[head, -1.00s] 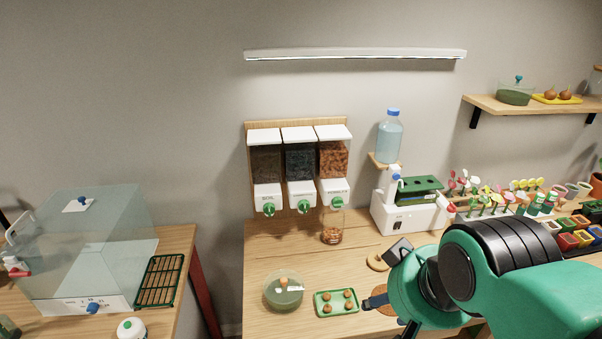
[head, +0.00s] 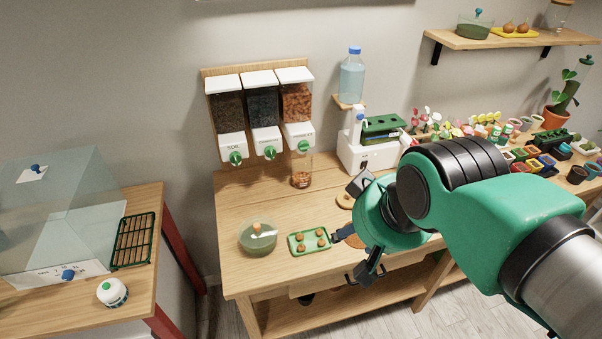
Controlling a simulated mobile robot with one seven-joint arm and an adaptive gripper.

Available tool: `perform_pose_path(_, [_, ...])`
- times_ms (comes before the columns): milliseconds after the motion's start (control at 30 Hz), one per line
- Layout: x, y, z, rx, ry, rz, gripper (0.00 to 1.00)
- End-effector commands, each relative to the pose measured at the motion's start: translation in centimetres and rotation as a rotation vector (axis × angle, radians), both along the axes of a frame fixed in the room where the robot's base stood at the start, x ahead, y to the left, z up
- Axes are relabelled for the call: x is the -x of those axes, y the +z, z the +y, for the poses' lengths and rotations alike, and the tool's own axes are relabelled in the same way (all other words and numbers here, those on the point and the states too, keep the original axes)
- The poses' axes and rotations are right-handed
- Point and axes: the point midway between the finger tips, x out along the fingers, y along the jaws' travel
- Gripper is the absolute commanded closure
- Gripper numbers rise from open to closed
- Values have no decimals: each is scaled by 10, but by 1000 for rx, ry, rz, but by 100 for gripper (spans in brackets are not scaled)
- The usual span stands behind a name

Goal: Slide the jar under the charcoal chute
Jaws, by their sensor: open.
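The jar (head: 301,178) is clear glass with orange-brown pieces in its bottom. It stands upright on the bench under the right-hand dispenser, whose bin (head: 296,102) holds orange-brown pieces. The charcoal chute (head: 268,145) is the middle one, below a bin of dark grey pieces (head: 262,107), to the left of the jar. My gripper (head: 352,252) is at the front of the bench, open and apart from the jar, lower and to the right of it. My wrist partly hides the gripper's far side.
A green tray with brown pellets (head: 310,241) and a round green bowl (head: 258,237) are at the front of the bench. A white machine (head: 368,152) stands right of the jar. Bare wood lies left of the jar, below the chutes.

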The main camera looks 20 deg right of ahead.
Motion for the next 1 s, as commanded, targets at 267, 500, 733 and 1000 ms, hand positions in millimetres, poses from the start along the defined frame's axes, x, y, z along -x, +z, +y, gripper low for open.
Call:
perform_pose_path(267, [0, 0, 0, 0, 0, 0, 51])
perform_pose_path(500, [-1, 0, 1, -5, 1, 4, 79])
perform_pose_path(733, [-12, -1, 17, -67, 18, 59, 100])
perform_pose_path(1000, [-48, -2, 65, -262, 62, 189, 100])
